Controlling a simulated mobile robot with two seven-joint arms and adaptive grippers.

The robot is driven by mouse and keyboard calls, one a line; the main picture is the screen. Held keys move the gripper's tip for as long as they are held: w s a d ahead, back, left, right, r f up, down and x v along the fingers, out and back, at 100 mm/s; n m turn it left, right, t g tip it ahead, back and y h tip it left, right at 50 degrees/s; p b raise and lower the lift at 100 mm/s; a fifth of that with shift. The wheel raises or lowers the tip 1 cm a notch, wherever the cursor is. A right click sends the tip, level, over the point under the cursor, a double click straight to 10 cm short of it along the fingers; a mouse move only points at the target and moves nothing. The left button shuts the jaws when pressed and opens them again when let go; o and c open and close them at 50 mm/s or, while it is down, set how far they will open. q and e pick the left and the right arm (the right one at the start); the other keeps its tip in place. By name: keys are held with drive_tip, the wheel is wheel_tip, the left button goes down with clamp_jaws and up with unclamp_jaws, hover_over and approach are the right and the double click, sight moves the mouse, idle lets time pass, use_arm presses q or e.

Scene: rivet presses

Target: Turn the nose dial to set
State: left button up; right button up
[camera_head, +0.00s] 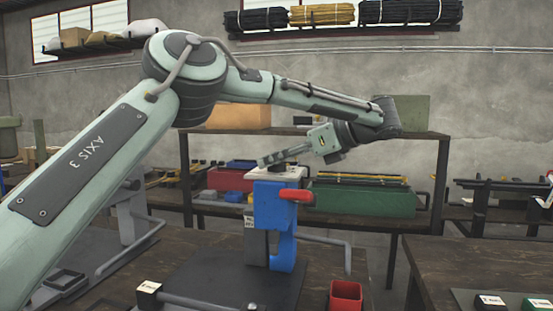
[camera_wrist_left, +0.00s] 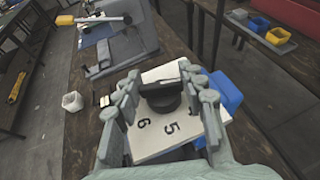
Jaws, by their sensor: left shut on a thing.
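A blue press (camera_head: 272,215) with a red lever (camera_head: 296,196) stands on the dark bench. On its top is a pale dial plate (camera_head: 278,173), and the left wrist view shows the printed numbers 5 and 6 on this plate (camera_wrist_left: 150,150). A dark round nose dial (camera_wrist_left: 163,97) with a raised grip bar sits on the plate. My left gripper (camera_head: 284,155) is over the press top, its fingers on both sides of the dial and shut on it. The fingers hide part of the plate, and I cannot read the dial's setting. My right gripper is not in view.
Another grey press (camera_wrist_left: 118,38) stands beside this one. Behind is a shelf with a green crate (camera_head: 362,199). A second table (camera_head: 480,262) is at right.

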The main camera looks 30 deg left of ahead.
use_arm(q)
drive_tip(key=shift+n+g, duration=0.7)
drive_tip(key=shift+f+g, duration=0.1)
drive_tip(key=shift+g, duration=0.2)
drive_tip(key=o, duration=1.2)
